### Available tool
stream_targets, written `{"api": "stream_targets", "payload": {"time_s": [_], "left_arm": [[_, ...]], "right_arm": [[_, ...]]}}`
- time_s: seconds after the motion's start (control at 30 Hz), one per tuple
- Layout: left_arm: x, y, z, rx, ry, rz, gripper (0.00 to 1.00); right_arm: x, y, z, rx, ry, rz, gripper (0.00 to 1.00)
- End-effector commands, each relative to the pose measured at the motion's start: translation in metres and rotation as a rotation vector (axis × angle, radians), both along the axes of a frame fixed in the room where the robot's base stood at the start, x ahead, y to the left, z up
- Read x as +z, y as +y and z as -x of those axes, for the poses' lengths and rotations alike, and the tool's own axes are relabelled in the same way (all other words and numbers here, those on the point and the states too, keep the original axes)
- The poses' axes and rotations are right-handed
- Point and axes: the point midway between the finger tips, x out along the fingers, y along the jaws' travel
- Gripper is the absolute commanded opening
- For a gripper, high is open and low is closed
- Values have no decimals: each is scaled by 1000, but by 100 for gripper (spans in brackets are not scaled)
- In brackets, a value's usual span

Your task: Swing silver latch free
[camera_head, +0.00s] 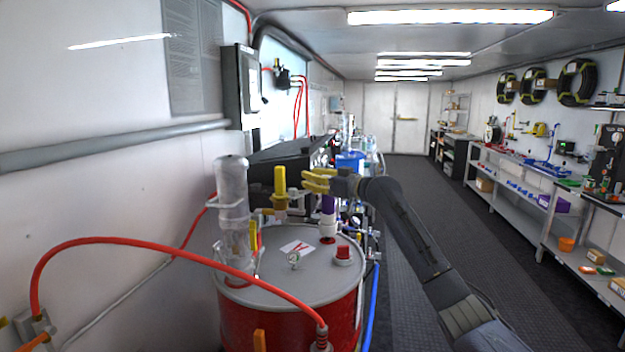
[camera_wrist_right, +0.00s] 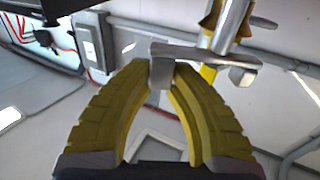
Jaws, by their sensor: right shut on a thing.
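The silver latch (camera_wrist_right: 205,56) is a flat bar with short tabs at its ends, beside a silver post (camera_wrist_right: 232,22) in the right wrist view. My right gripper (camera_wrist_right: 162,72) has its yellow fingers closed around the latch's near tab. In the head view my right gripper (camera_head: 305,181) is above the red drum (camera_head: 300,312), beside the yellow-topped fitting (camera_head: 280,182). The latch is too small to make out clearly there.
A clear cylinder (camera_head: 233,185) stands on the drum's grey lid, left of the fitting. A purple and white fitting (camera_head: 328,215) rises below my right gripper. A red hose (camera_head: 150,246) arcs across the front. The aisle floor (camera_head: 430,200) on the right is clear.

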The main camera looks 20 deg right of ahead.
Motion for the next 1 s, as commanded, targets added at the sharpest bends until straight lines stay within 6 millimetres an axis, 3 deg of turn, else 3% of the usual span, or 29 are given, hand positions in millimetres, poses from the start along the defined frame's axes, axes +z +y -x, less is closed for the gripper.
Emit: {"api": "stream_targets", "payload": {"time_s": [0.73, 0.77, 0.97, 1.0], "left_arm": [[0, 0, 0, 0, 0, 0, 44], [0, 0, 0, 0, 0, 0, 44], [0, 0, 0, 0, 0, 0, 44], [0, 0, 0, 0, 0, 0, 44]], "right_arm": [[1, 0, -2, 43, -1, -1, 0], [0, 0, -2, 43, -1, -1, 20], [0, 1, -2, 44, 0, 0, 43], [0, 1, -2, 44, -1, 1, 44]]}}
